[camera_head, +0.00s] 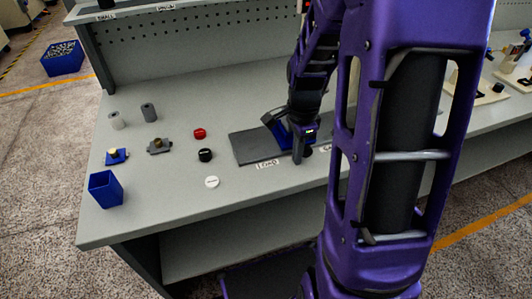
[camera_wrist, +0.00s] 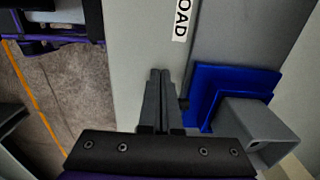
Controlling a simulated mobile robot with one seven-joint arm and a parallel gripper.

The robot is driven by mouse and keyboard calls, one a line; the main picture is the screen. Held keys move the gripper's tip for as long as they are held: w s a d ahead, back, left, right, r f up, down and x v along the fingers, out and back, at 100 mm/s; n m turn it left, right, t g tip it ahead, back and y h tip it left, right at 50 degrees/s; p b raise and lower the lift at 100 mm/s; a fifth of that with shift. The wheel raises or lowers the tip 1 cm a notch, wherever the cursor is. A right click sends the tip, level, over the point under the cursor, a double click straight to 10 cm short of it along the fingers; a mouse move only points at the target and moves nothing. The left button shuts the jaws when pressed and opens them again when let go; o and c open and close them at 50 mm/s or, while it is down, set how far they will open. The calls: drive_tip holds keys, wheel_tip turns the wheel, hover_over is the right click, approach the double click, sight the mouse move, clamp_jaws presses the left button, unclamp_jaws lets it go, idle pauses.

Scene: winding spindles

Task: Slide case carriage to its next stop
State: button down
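The case carriage is a blue angled piece (camera_wrist: 232,80) beside my fingers in the wrist view. A grey square hollow case (camera_wrist: 262,122) sits at it. In the head view the blue carriage (camera_head: 277,131) shows partly behind my gripper, on a dark grey plate (camera_head: 250,147). My gripper (camera_wrist: 158,73) has its two fingers together, with nothing seen between them. The fingers are just left of the carriage in the wrist view; whether they touch it I cannot tell. In the head view my gripper (camera_head: 298,158) is low at the plate's front edge.
A LOAD label (camera_head: 267,163) lies at the plate's front edge. Left on the table are a blue bin (camera_head: 106,190), a red cap (camera_head: 199,133), a black cap (camera_head: 205,155), a white disc (camera_head: 212,182), grey cylinders (camera_head: 149,112) and small brass-topped fixtures (camera_head: 159,146). A perforated panel stands behind.

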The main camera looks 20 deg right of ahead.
drive_tip(key=shift+d+p, duration=1.25)
drive_tip(key=shift+d, duration=11.65)
wheel_tip(320, 180, up, 8)
drive_tip(key=a+p, duration=0.1)
drive_tip(key=p, duration=0.4)
drive_tip(key=shift+a+f, duration=0.15)
drive_tip(key=shift+f, duration=0.15)
